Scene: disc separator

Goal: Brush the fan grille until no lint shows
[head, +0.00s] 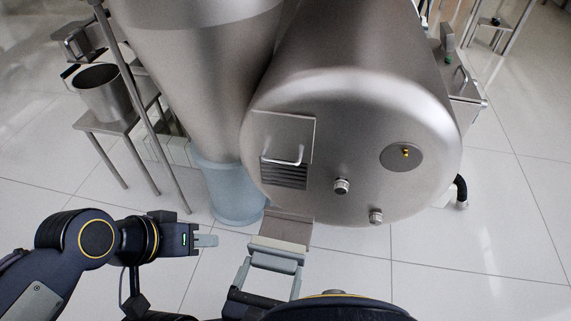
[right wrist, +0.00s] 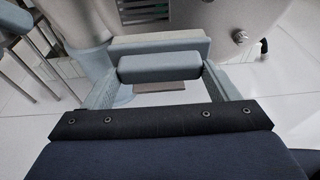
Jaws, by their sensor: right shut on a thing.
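The fan grille (head: 284,177) is a dark slotted panel on the front of the steel drum, below a plate with a handle. Its lower slots also show at the top of the right wrist view (right wrist: 146,12). I cannot make out lint at this size. My right gripper (head: 273,271) is shut on a grey-blue block-shaped tool, apparently the brush (right wrist: 160,67), whose wider pale bar (right wrist: 158,46) lies beyond the fingers. The brush is below the grille and apart from it. My left gripper (head: 208,240) is side-on, away from the drum, and appears empty.
The large steel drum (head: 350,130) has knobs and a round plate. A brown plate (head: 290,226) lies below the grille. A steel cone with a blue-grey base (head: 228,185) stands left. A pot (head: 103,92) rests on a stand further left.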

